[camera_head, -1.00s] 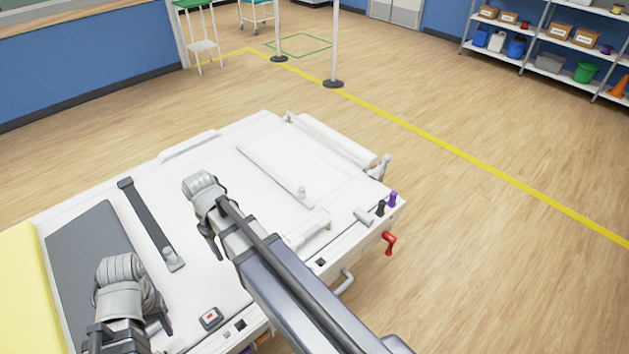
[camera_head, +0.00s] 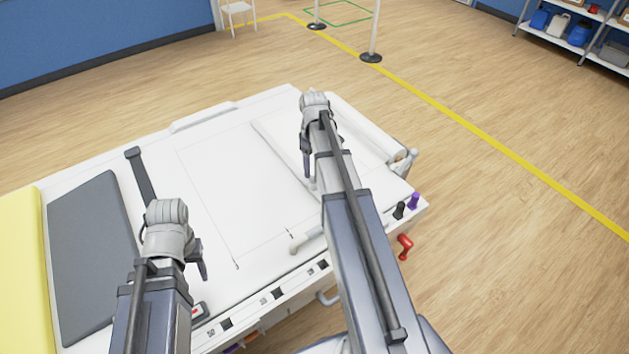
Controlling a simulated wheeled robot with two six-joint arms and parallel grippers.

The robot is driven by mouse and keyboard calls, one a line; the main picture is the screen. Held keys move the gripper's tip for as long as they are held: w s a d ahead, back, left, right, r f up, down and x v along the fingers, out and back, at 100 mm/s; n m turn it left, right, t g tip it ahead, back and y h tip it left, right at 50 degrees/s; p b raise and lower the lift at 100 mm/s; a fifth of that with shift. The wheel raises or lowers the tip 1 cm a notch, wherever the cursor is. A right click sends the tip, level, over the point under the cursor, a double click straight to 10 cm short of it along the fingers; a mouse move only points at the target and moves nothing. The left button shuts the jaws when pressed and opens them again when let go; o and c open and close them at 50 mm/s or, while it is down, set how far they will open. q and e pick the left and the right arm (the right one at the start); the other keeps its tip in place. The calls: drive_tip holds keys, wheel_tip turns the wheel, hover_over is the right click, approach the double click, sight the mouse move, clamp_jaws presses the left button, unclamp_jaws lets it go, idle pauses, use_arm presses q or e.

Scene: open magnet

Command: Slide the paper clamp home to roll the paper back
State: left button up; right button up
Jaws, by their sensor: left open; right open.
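The paper roll (camera_head: 350,120) lies along the right end of a white table (camera_head: 190,145). A long white bar (camera_head: 272,137) with a pale knob lies left of the roll; it may be the paper clamp, but I cannot be sure. A dark bar (camera_head: 140,170) crosses the left part, its near end hidden by my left arm. My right gripper (camera_head: 306,165) is open above the white bar, its fingers close to the knob; contact is unclear. My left gripper (camera_head: 202,262) is open above the table's near left part, apart from the white bar.
A grey pad (camera_head: 90,235) and a yellow surface (camera_head: 20,260) are at the left. A white handle (camera_head: 300,243) stands near the front edge. Black (camera_head: 399,210), purple (camera_head: 414,200) and red (camera_head: 404,246) knobs sit at the right corner. The table's middle is clear.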

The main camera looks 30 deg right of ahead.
sight(313, 178)
use_arm(q)
wheel_tip(313, 178, down, 7)
drive_tip(key=b, duration=0.7)
drive_tip(key=shift+f, duration=0.15)
use_arm(e)
wheel_tip(313, 178, down, 7)
drive_tip(key=shift+f, duration=0.2)
drive_tip(key=shift+a, duration=0.1)
drive_tip(key=shift+r, duration=0.1)
drive_tip(key=shift+c, duration=0.3)
clamp_jaws()
